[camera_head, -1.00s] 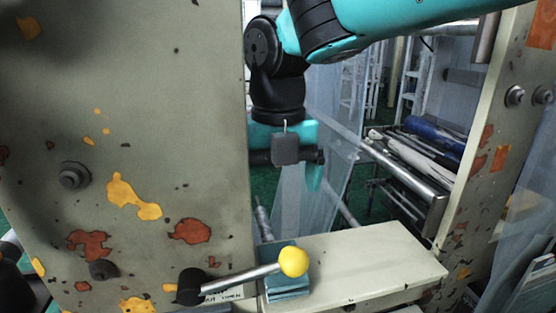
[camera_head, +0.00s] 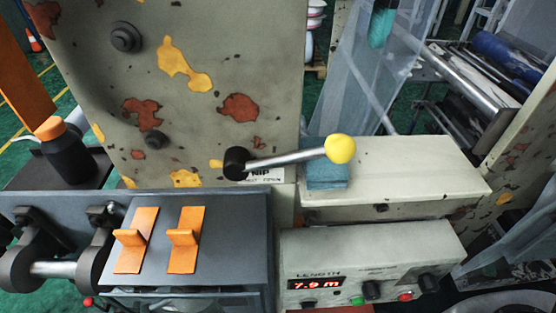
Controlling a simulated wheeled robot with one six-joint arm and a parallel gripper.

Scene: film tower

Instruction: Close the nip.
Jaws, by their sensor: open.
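The nip lever (camera_head: 290,158) is a metal rod with a black pivot hub (camera_head: 236,163) at its left end and a yellow ball knob (camera_head: 340,149) at its right end. It points right and slightly upward, nearly level. A label reading NIP (camera_head: 262,173) sits just below the rod on the spotted machine panel. The knob is in front of a pale ledge (camera_head: 430,165) and a blue block (camera_head: 328,178). My gripper is not in view. A teal part (camera_head: 381,27) shows behind the film at the top; I cannot tell more of it.
A control box (camera_head: 380,262) with a red display, knobs and buttons stands below the ledge. To the left, a grey housing (camera_head: 235,240) carries two orange tabs (camera_head: 184,238). A black bottle with an orange cap (camera_head: 66,150) stands at far left. Space before the knob looks clear.

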